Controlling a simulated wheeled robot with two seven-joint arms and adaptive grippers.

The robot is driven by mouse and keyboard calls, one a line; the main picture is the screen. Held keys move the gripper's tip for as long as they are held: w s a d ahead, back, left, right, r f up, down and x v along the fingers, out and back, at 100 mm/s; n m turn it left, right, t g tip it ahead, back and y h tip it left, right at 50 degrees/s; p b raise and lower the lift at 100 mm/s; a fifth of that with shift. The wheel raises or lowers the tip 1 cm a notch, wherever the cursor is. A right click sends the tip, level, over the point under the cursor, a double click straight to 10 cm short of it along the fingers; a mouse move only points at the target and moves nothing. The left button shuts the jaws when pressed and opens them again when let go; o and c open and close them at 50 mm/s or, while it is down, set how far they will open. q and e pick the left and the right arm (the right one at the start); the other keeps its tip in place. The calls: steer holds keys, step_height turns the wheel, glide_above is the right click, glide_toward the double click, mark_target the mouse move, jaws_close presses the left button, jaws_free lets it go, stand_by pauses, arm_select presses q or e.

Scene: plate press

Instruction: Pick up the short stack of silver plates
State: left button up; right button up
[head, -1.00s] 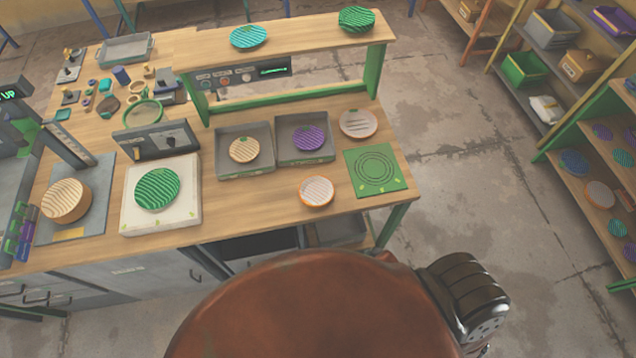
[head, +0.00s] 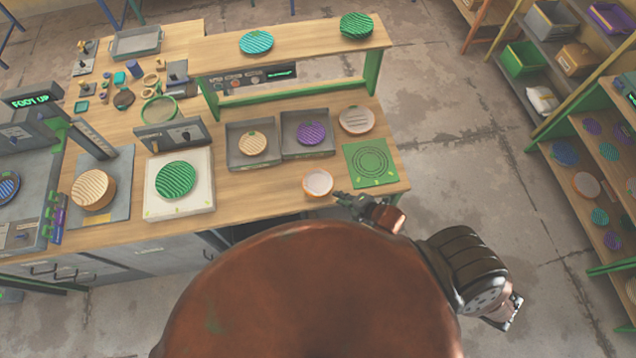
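A pale silver, ridged round plate or low stack (head: 357,120) lies on the bench right of the grey trays; I cannot tell how many plates it holds. An orange-rimmed plate with a pale centre (head: 318,181) sits near the bench's front edge. My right gripper (head: 340,197) is at that front edge, just right of the orange-rimmed plate and well short of the silver one. It looks empty, but its finger opening is too small to tell. My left gripper is not in view.
A green ringed mat (head: 384,180) lies at the bench's right end. Grey trays (head: 232,161) hold a tan and a purple plate. A green plate (head: 176,180) sits on a white scale. A raised shelf (head: 300,42) stands behind.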

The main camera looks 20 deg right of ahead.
mark_target(330, 192)
steer(key=shift+w+a+f+n+p, duration=0.15)
steer(key=shift+w+a+f+p, duration=0.05)
steer(key=shift+w+f, duration=0.35)
steer(key=shift+w+a+f+n+p, duration=0.2)
steer(key=shift+w+f, duration=0.25)
steer(key=shift+w, duration=0.15)
steer(key=w+f+p, duration=0.1)
steer(key=w+f, duration=0.1)
steer(key=w, duration=0.1)
steer(key=shift+f, duration=0.35)
steer(key=shift+w+a+f, duration=0.2)
steer(key=shift+w+f, duration=0.1)
steer(key=shift+c, duration=0.5)
jaws_close()
